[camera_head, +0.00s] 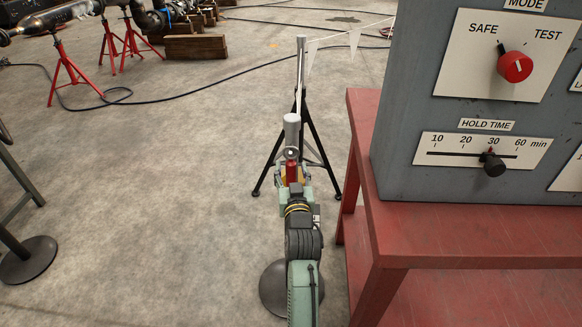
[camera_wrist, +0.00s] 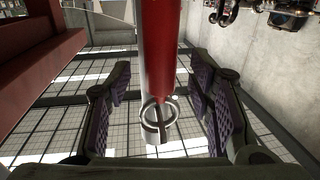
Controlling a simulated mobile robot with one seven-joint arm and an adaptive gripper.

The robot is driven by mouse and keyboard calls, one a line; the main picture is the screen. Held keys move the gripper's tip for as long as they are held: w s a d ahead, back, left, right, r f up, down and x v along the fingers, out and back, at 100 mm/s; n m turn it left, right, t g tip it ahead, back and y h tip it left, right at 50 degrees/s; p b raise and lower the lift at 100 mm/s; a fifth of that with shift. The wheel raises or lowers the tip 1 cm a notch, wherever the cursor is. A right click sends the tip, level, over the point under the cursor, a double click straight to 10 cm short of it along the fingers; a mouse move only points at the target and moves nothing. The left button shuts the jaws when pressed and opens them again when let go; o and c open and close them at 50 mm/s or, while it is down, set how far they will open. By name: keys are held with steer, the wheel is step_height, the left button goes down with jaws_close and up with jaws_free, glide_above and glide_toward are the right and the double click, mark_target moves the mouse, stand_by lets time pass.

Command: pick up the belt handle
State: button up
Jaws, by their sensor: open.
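The belt handle looks like a red grip with a metal ring at its end. In the wrist view the red grip (camera_wrist: 160,55) hangs between the fingers of my gripper (camera_wrist: 158,80), with a visible gap on each side. My gripper is open. A pale grey post shows behind the red grip in that view. In the head view the red part (camera_head: 291,172) shows small at the tip of my gripper (camera_head: 293,182), just below the grey post top (camera_head: 291,127). My arm hides most of the post and part of its dark round base.
A red table (camera_head: 440,233) with a grey control box (camera_head: 470,180) stands close on the right. A black tripod stand (camera_head: 313,150) with pennants is behind the post. Another post base (camera_head: 28,262) is at left. Open concrete floor lies left of my arm.

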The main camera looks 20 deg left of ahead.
steer(key=shift+w+a, duration=0.1)
steer(key=shift+w, duration=0.15)
steer(key=shift+c, duration=0.5)
jaws_close()
